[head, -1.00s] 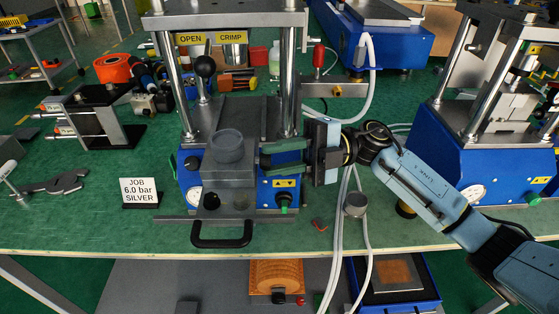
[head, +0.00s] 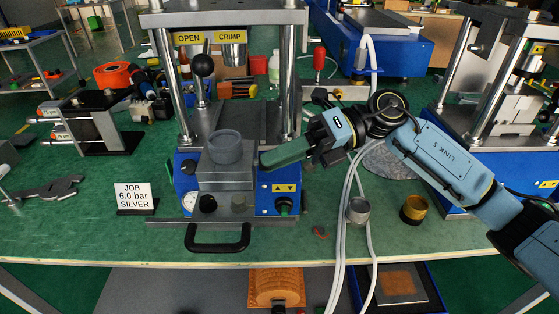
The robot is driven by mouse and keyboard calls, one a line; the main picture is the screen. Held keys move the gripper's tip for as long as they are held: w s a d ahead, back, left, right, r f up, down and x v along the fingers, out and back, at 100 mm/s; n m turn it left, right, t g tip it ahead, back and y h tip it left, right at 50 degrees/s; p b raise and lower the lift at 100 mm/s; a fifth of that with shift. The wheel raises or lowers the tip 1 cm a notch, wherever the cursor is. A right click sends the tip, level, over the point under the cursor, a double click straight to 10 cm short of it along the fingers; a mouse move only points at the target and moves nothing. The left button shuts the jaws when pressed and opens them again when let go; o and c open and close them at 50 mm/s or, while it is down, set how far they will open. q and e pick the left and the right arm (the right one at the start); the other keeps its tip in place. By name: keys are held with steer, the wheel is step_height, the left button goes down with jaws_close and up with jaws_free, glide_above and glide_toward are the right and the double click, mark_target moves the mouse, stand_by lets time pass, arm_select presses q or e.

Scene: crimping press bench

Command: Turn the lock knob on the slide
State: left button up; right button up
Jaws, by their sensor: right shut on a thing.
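The slide (head: 226,176) is a grey block with a round cup-shaped holder (head: 226,147) on top. It sits at the front of the blue press, with a black handle (head: 218,238) below. My right gripper (head: 264,160) comes in from the right, with its green fingers against the slide's right side. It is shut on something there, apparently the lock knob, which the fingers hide. Now one finger covers the other. My left gripper is not in view.
A job sign (head: 134,197) stands left of the press. White hoses (head: 348,215) hang over the bench edge below my right arm. A grey cup (head: 357,210) and a brass cup (head: 414,208) stand on the right. A second press (head: 470,165) is further right.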

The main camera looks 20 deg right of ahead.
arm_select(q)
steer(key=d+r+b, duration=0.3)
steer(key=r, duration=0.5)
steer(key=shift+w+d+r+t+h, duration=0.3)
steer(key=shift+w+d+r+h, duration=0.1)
arm_select(e)
steer(key=shift+s+r+n+t+h, duration=0.1)
steer(key=shift+n+t+h, duration=0.5)
steer(key=shift+n, duration=0.7)
steer(key=shift+s+n+t+h, duration=0.1)
steer(key=shift+n+t+h, duration=0.2)
steer(key=shift+n+t, duration=0.8)
steer(key=o, duration=1)
arm_select(q)
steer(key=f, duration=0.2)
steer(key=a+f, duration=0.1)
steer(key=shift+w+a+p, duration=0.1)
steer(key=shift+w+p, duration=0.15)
steer(key=shift+p, duration=0.1)
arm_select(e)
steer(key=v, duration=1.3)
steer(key=shift+w+d+n+g, duration=0.2)
steer(key=shift+w+n+g, duration=0.05)
steer(key=shift+n+g, duration=0.05)
steer(key=shift+r, duration=0.15)
